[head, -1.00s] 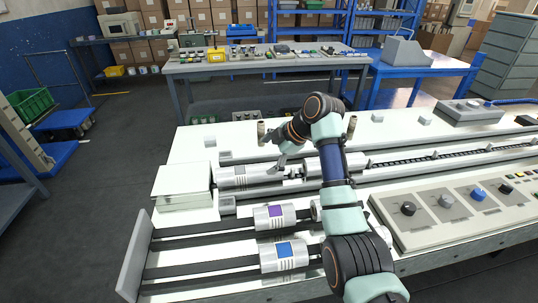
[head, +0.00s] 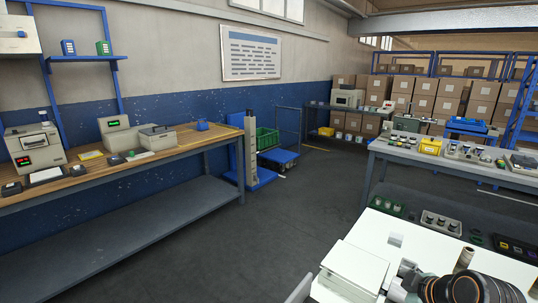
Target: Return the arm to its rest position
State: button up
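In the head view, part of my arm (head: 470,290) shows at the bottom right, over the white machine bed. My gripper is not clearly seen; the frame's bottom edge cuts off the lower part of the arm. The white machine bed (head: 425,232) fills the bottom right corner, with a pale flat-topped block (head: 355,268) at its left end. The rollers and the control panel are out of the picture.
A wooden workbench (head: 150,160) with several devices runs along the left wall. A grey table (head: 400,152) with a yellow bin stands at the right. Blue carts (head: 280,156) and a green crate (head: 267,138) stand at the back. The grey floor (head: 290,215) between is clear.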

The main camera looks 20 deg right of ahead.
jog(key=w+a+r+m+t+p, duration=0.1)
jog(key=w+a+p, duration=0.1)
jog(key=a, duration=1)
jog(key=w+a+r+m+t+p, duration=0.1)
jog(key=a+m+p, duration=0.15)
jog(key=a, duration=0.95)
jog(key=s+a+r+m+t+p, duration=0.1)
jog(key=s+a+r+p, duration=0.15)
jog(key=a, duration=0.35)
jog(key=s+a+r+m+t+y+p, duration=0.1)
jog(key=s+a+r, duration=0.1)
jog(key=s+a, duration=0.3)
jog(key=s+a+r+m+t+p, duration=0.1)
jog(key=s+a+r, duration=0.2)
jog(key=a, duration=0.5)
notch_tip(320, 180, up, 38)
jog(key=p, duration=3.7)
jog(key=shift+w+d+f, duration=0.2)
jog(key=shift+d, duration=0.2)
jog(key=shift+f, duration=0.1)
